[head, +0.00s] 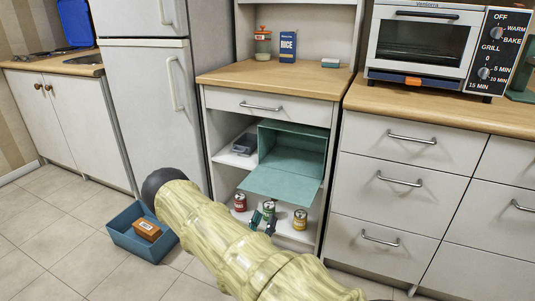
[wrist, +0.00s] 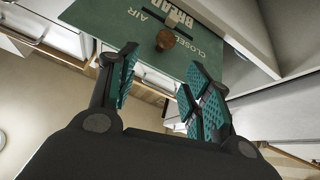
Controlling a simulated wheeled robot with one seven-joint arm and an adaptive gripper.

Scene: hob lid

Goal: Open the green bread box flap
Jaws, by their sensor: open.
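The green bread box (head: 293,138) stands on the upper shelf of the open cabinet in the head view, and its inside shows empty. Its flap (head: 281,184) is folded down and out, sticking forward past the shelf with a slight downward tilt. In the wrist view the flap's outer face (wrist: 120,18) shows lettering, a slider and a round brown knob (wrist: 166,39). My gripper (head: 263,216) is below the flap, near the cans; in the wrist view its fingers (wrist: 160,78) are spread with nothing between them. The knob is beyond the fingertips, apart from them.
Several cans, including a red one (head: 240,202) and a yellow one (head: 300,219), stand on the lower shelf. A grey container (head: 244,144) sits left of the bread box. A blue bin (head: 122,231) with an orange box (head: 147,229) is on the floor. A drawer (head: 265,106) is above.

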